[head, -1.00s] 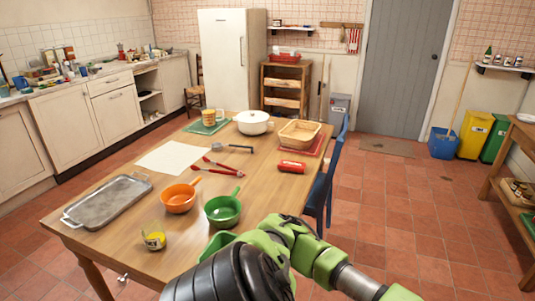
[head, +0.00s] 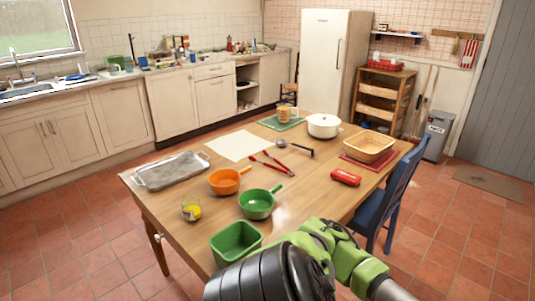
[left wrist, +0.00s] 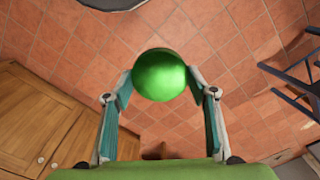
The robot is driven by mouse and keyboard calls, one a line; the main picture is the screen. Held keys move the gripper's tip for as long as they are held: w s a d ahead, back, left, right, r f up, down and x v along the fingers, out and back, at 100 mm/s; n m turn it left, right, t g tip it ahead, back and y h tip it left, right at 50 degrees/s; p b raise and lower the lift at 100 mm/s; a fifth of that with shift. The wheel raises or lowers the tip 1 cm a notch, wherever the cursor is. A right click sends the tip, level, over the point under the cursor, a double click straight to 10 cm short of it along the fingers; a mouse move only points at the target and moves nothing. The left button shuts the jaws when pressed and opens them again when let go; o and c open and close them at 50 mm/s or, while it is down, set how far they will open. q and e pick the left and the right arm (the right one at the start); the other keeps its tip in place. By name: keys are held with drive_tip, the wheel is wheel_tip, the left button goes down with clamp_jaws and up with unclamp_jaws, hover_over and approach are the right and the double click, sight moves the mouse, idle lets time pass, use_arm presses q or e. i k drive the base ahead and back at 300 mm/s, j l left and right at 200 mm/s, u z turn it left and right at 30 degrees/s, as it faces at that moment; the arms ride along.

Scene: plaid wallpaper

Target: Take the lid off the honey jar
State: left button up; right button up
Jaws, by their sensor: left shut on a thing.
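My left gripper (left wrist: 159,88) shows in the left wrist view, with its two teal-padded fingers against the sides of a shiny green round thing (left wrist: 159,74). It looks like a domed lid or ball; what is under it is hidden. Red floor tiles show around it. I cannot tell for sure which thing is the honey jar. In the head view a small clear glass container (head: 191,209) with yellow in it stands at the table's near left. A yellowish jar or mug (head: 286,114) stands on a green mat at the far end. Neither gripper shows in the head view.
The wooden table (head: 172,218) holds an orange pan (head: 226,181), green pan (head: 257,204), green tub (head: 235,243), metal tray (head: 171,171), white pot (head: 323,126) and basket (head: 368,146). A blue chair (head: 387,199) is at its right. The left wrist view shows a wooden cupboard (left wrist: 45,115).

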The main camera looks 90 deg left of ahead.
sight(191, 206)
drive_tip(key=i+u, duration=0.2)
drive_tip(key=u, duration=0.25)
drive_tip(key=i+u, duration=0.2)
drive_tip(key=u, duration=0.25)
drive_tip(key=i+u, duration=0.2)
drive_tip(key=u, duration=0.25)
drive_tip(key=i+l+u, duration=0.15)
drive_tip(key=u, duration=0.25)
drive_tip(key=i+l+u, duration=0.2)
drive_tip(key=u, duration=0.25)
drive_tip(key=i+l+u, duration=0.6)
drive_tip(key=u, duration=0.3)
drive_tip(key=i+l+u, duration=0.1)
drive_tip(key=l+u, duration=0.35)
